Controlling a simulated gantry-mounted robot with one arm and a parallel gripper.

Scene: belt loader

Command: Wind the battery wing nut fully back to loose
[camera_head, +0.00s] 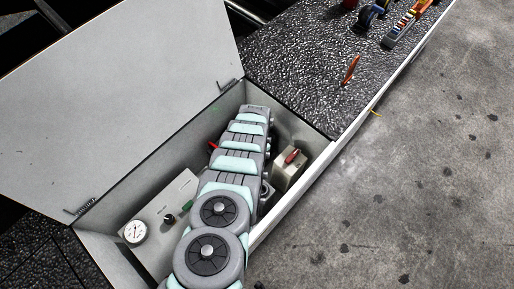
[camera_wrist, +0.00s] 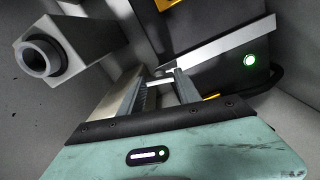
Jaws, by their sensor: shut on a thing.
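My gripper (camera_wrist: 164,78) reaches down inside the open box in the wrist view, its two fingers close together. A small pale piece between the fingertips appears to be the wing nut, mostly hidden by the fingers, so its turn position cannot be told. A pale flat bar (camera_wrist: 235,48) runs across the case close to the fingertips. In the head view my arm hides the gripper and the nut.
The box's lid (camera_head: 120,90) stands open at left. Inside are a panel with a round gauge (camera_head: 135,231) and a pale block with a red handle (camera_head: 292,156). A grey block with a round tube (camera_wrist: 40,58) is left of the gripper. Tools (camera_head: 402,25) lie on the black top.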

